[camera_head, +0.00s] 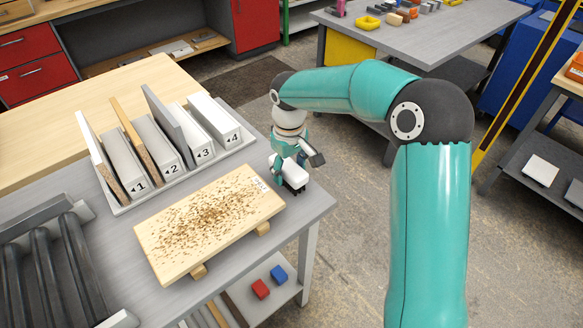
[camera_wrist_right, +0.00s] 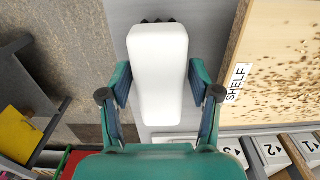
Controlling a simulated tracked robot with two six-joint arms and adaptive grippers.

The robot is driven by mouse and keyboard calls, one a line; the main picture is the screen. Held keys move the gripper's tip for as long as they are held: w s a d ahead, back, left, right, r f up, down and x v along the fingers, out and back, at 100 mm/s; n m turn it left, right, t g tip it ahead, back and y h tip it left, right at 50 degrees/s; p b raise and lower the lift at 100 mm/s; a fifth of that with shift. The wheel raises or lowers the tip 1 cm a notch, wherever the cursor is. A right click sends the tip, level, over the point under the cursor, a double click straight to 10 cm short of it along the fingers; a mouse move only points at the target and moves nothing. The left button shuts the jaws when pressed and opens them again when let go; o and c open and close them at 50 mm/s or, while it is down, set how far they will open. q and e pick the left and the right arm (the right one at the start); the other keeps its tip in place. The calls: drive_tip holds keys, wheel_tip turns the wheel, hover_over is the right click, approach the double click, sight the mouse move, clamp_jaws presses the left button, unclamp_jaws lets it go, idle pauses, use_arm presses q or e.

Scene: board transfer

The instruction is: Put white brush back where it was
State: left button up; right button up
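The white brush (camera_head: 288,172) is a white block with dark bristles, near the right edge of the grey table (camera_head: 305,205), beside the speckled board. My right gripper (camera_head: 291,160) reaches down over it, with its fingers on either side. In the right wrist view the brush (camera_wrist_right: 158,85) lies between the two fingertips (camera_wrist_right: 159,88), which appear to touch its sides. Dark bristles show at its far end. I cannot tell whether the brush rests on the table or is slightly raised. My left gripper is not in view.
The wooden board (camera_head: 165,262), covered in brown bits and labelled SHELF (camera_wrist_right: 238,82), lies on supports left of the brush. A numbered rack (camera_head: 205,160) holds upright boards behind it. Dark rollers (camera_head: 45,270) are at left. Red (camera_head: 261,289) and blue (camera_head: 279,274) blocks sit on the lower shelf.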

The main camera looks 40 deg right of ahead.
sight(290, 167)
drive_tip(key=shift+r, duration=0.1)
wheel_tip(290, 167, up, 12)
idle(0.8)
idle(0.4)
